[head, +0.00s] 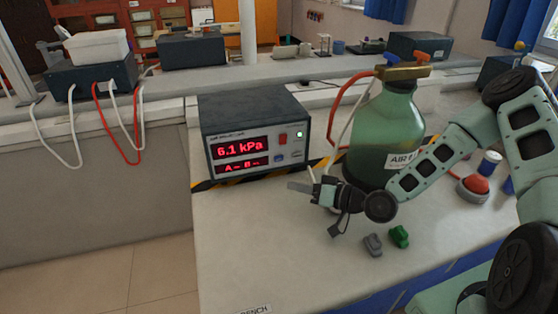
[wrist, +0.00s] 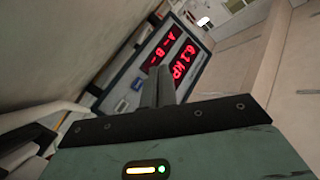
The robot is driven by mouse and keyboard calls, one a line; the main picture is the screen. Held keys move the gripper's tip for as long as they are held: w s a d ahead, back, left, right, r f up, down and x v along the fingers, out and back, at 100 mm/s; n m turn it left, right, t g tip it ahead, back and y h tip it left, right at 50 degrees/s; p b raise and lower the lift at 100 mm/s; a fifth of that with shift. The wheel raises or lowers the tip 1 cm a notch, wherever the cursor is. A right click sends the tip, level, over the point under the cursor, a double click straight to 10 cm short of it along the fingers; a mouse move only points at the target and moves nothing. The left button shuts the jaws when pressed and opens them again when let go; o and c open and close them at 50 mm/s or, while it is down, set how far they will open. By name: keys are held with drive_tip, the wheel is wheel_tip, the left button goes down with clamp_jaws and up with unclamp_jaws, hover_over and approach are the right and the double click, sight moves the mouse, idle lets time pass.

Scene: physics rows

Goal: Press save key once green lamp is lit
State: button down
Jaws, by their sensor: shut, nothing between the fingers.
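The dark meter box (head: 255,112) stands on the bench, its red display (head: 240,149) reading 6.1 kPa above a second line with A and B. A small round lamp (head: 299,135) at the upper right of its panel shows bright green and looks lit. Below are a blue key (head: 279,158) and a pale key (head: 297,154); their labels are too small to read, so I cannot tell which is save. The blue key also shows in the wrist view (wrist: 137,83). My gripper (head: 292,186) is shut and empty, in front of the panel's lower right, apart from the keys.
A green gas bottle (head: 385,130) stands right of the meter, close behind my arm. A grey piece (head: 372,244) and a green piece (head: 400,236) lie on the bench near its front. A red dome button (head: 474,185) sits farther right. The bench's front left is clear.

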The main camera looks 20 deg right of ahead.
sight(279, 159)
drive_tip(key=w+b, duration=0.1)
drive_tip(key=w, duration=0.6)
drive_tip(key=shift+w+f, duration=0.1)
drive_tip(key=shift+w, duration=0.05)
drive_tip(key=shift+w+b, duration=0.3)
drive_tip(key=shift+w, duration=0.45)
drive_tip(key=shift+w, duration=0.1)
idle(1.3)
drive_tip(key=shift+w, duration=0.3)
